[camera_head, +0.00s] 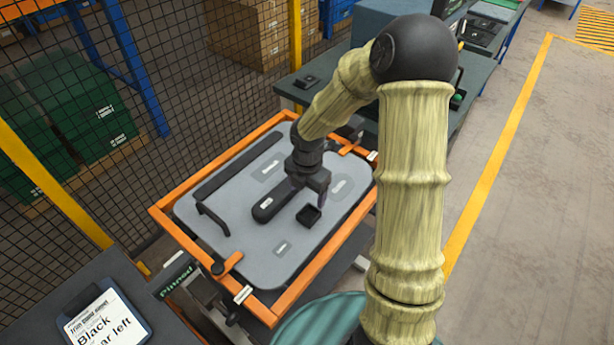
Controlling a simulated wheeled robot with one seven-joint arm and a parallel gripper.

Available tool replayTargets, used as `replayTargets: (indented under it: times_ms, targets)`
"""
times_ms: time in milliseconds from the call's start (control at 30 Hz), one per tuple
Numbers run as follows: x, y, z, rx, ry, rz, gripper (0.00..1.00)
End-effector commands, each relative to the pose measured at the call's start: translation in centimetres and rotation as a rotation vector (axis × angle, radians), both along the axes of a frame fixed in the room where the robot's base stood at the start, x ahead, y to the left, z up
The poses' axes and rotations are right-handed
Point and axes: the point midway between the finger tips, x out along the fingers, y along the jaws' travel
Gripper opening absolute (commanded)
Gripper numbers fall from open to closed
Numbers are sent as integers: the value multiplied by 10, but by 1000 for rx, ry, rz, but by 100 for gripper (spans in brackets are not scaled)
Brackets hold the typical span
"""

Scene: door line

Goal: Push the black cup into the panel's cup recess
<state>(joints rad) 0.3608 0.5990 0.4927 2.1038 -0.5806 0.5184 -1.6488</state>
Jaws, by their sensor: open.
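The grey door panel (255,235) lies tilted in an orange frame. A small square black piece with a raised rim (309,215), which looks like the black cup, is on the panel right of its middle. I cannot tell whether it sits in a recess or on the surface. My gripper (321,199) is just above and beside this piece, pointing down, with its jaws open. The fingertips are small and partly dark, so contact cannot be told.
A black handle (211,218) and a long black strip (238,168) are on the panel's left side. Orange clamps (230,263) sit on the frame. A clipboard sheet (105,318) lies at lower left. Mesh fencing stands behind; open floor (540,200) is at right.

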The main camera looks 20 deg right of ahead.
Motion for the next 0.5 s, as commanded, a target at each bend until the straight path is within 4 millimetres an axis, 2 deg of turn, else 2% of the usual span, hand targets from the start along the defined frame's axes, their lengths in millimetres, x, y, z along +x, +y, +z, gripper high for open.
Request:
replayTargets:
  times_ms: [33, 200, 333, 500]
  targets:
    - [1, -1, 12, 0, -9, -3, 74]
    - [0, -1, 42, 0, -19, -5, 74]
    - [-1, -2, 55, 0, -21, -7, 74]
    - [-2, -1, 59, -1, -21, -4, 74]
